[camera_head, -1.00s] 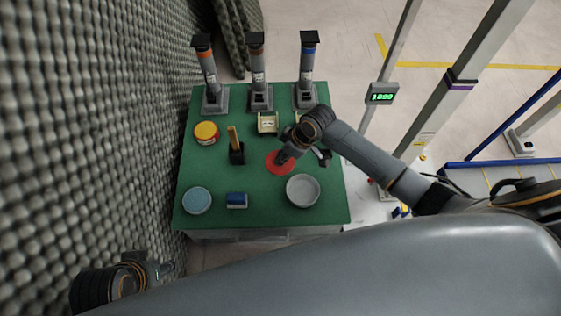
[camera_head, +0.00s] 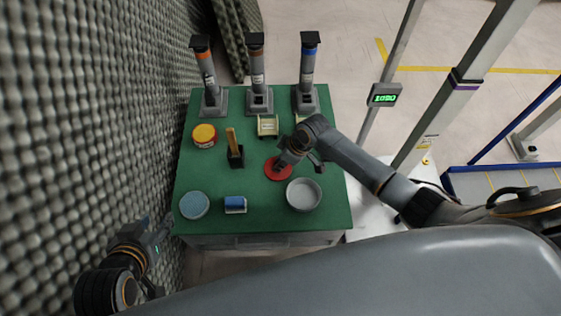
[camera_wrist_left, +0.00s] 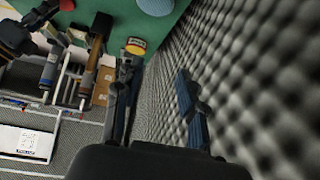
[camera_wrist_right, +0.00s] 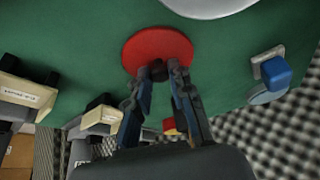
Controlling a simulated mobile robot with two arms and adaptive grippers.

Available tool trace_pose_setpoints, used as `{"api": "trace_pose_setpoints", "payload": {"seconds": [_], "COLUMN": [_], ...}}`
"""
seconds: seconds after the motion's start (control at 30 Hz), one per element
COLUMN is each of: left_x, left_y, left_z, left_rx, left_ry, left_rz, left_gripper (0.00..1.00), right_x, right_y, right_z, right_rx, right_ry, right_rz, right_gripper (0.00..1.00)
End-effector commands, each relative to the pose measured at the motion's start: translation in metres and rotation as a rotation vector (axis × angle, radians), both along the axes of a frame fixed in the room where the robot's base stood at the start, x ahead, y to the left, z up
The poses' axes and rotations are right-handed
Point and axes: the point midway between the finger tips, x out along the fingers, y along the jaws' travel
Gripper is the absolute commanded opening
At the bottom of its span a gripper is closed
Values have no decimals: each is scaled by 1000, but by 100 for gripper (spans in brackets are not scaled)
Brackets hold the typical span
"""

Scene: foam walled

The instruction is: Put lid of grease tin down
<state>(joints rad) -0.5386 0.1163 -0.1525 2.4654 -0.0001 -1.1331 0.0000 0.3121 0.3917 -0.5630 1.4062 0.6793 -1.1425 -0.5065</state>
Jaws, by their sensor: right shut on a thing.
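A flat red lid (camera_head: 278,170) with a dark knob is at the middle right of the green table. It also shows in the right wrist view (camera_wrist_right: 150,42). My right gripper (camera_wrist_right: 160,72) is shut on the lid's knob, with the red disc beyond the fingertips. Whether the lid touches the table or hangs just above it I cannot tell. A red tin with a yellow top (camera_head: 204,136) stands at the table's left side, apart from the lid. My left gripper (camera_wrist_left: 155,80) is open and empty, off the table's front left corner beside the foam wall.
A grey round dish (camera_head: 303,195) is close in front of the lid. Three grey columns (camera_head: 258,85) line the back. Foam (camera_head: 90,130) walls the left.

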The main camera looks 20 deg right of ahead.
Motion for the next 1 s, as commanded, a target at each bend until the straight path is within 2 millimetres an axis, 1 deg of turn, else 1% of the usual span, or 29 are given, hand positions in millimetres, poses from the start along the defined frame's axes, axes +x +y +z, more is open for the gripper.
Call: {"api": "trace_pose_setpoints", "payload": {"seconds": [0.2, 0.23, 0.27, 0.3, 0.33, 0.6, 0.73, 0.87, 1.0], "left_x": [3, 4, 4, 4, 4, 3, 1, -18, -46], "left_y": [-1, -1, -1, -1, -1, -1, 0, 6, 16], "left_z": [2, 3, 3, 3, 3, 2, 1, -9, -20], "left_rx": [-4, -5, -5, -5, -5, -4, 0, 21, 52], "left_ry": [-19, -22, -22, -21, -21, -19, -2, 98, 242], "left_rz": [-1, -1, -1, -1, -1, -1, 0, 7, 19], "left_gripper": [40, 40, 40, 40, 40, 40, 40, 40, 40], "right_x": [0, 0, 0, 0, 0, 0, 0, -2, -6], "right_y": [0, 0, 0, 0, 0, 0, 0, -4, -8], "right_z": [-3, -3, -3, -3, -3, -3, 2, 11, 27], "right_rx": [0, 0, 0, 0, 0, 0, -1, -1, -1], "right_ry": [0, 0, 0, 0, 0, 0, -1, -1, -1], "right_rz": [0, 0, 0, 0, 0, 0, 0, -2, 1], "right_gripper": [0, 25, 31, 39, 44, 44, 44, 44, 44]}}
